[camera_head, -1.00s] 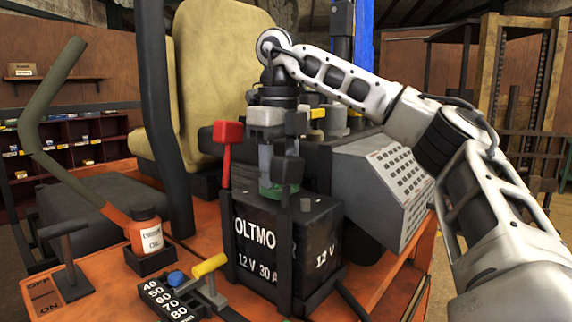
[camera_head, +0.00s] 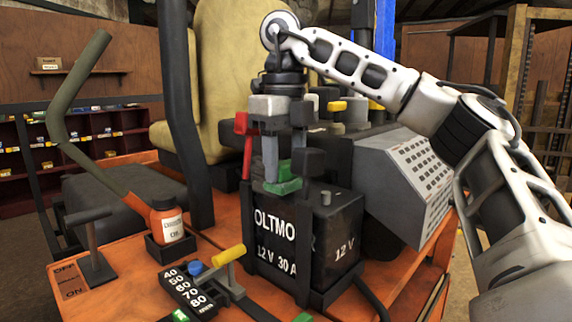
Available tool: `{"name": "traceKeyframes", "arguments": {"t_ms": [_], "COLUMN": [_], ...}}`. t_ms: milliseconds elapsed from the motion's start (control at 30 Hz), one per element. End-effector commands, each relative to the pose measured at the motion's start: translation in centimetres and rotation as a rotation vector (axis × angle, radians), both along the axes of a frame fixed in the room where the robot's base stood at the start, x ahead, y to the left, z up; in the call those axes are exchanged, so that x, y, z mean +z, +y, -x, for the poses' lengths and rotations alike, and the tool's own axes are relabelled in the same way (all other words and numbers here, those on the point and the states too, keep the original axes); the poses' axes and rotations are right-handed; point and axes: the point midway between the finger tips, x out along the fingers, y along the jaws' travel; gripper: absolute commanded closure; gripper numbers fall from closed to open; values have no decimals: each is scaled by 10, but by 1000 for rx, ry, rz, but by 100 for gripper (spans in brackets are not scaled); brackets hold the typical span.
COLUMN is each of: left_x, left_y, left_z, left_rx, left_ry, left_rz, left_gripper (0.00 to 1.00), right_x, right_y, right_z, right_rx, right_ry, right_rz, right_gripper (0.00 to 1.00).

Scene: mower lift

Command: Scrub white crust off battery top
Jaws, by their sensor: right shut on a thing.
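The black battery (camera_head: 275,243) stands upright in a dark frame on the orange mower deck, with white lettering and "12 V" on its sides. My right gripper (camera_head: 286,160) points down over the battery's rear top edge. It is shut on a green brush-like tool (camera_head: 284,187), whose green lower part is at the battery top; I cannot tell whether it touches. The gripper and tool hide part of the battery top, and no white crust can be made out. My left gripper is not in view.
A red-topped lever (camera_head: 245,135) stands close left of my right gripper. An orange oil bottle (camera_head: 168,222), a yellow-handled lever (camera_head: 229,255) and a numbered height plate (camera_head: 188,292) are at front left. A grey perforated box (camera_head: 410,185) is at right.

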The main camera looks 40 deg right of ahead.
Motion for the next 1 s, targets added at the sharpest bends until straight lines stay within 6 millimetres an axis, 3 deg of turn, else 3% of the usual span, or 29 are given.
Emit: {"name": "traceKeyframes", "arguments": {"t_ms": [400,867,1000], "left_x": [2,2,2], "left_y": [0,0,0], "left_z": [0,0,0], "left_rx": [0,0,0], "left_ry": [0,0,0], "left_rz": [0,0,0], "left_gripper": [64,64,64], "right_x": [43,51,62], "right_y": [0,0,0], "right_z": [0,0,0], "right_rx": [-1,0,-1], "right_ry": [-3,-1,-3], "right_rz": [1,0,2], "right_gripper": [71,71,71]}}
